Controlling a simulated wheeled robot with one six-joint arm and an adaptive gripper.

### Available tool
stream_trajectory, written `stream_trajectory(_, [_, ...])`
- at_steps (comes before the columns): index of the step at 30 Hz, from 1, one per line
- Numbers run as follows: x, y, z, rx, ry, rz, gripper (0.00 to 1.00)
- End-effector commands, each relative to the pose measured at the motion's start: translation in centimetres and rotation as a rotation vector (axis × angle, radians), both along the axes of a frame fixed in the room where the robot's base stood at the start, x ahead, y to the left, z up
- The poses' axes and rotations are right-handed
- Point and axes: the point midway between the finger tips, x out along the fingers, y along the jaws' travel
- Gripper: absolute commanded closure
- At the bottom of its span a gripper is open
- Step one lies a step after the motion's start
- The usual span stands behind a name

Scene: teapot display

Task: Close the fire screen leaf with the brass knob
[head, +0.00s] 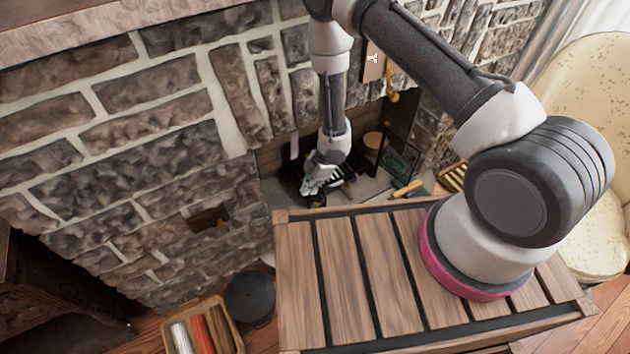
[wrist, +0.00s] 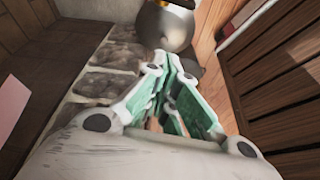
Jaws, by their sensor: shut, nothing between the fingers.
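My gripper (head: 318,186) hangs low in front of the fireplace opening in the head view, its fingers pointing down and to the left. In the wrist view its green-padded fingers (wrist: 170,72) lean together at the tips, shut and holding nothing. A dark upright panel (head: 399,120) stands at the right side of the opening, to the right of my gripper. It may be the fire screen leaf, but I cannot tell for sure. A small yellow, brass-like piece (head: 392,96) shows near its top. I cannot make out a knob in the wrist view.
A rounded grey pot (wrist: 165,25) stands beyond my fingertips in the wrist view. A tray (head: 236,338) of coloured rolls and a dark round object (head: 250,296) are on the floor at lower left. A cream armchair (head: 590,110) stands at right. Stone wall (head: 120,190) fills the left.

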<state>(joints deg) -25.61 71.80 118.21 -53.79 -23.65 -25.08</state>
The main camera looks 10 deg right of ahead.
Motion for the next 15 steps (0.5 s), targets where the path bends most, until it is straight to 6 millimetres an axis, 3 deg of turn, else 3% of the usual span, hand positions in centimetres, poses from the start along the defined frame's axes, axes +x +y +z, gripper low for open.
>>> stream_trajectory(6, [-0.5,1.4,-4.5,-0.002,0.001,0.001,1.0])
stream_trajectory(9, [0.2,-0.5,-4.1,-0.001,0.001,-0.006,1.0])
stream_trajectory(15, [0.5,-2.3,-4.1,-0.002,0.0,-0.004,1.0])
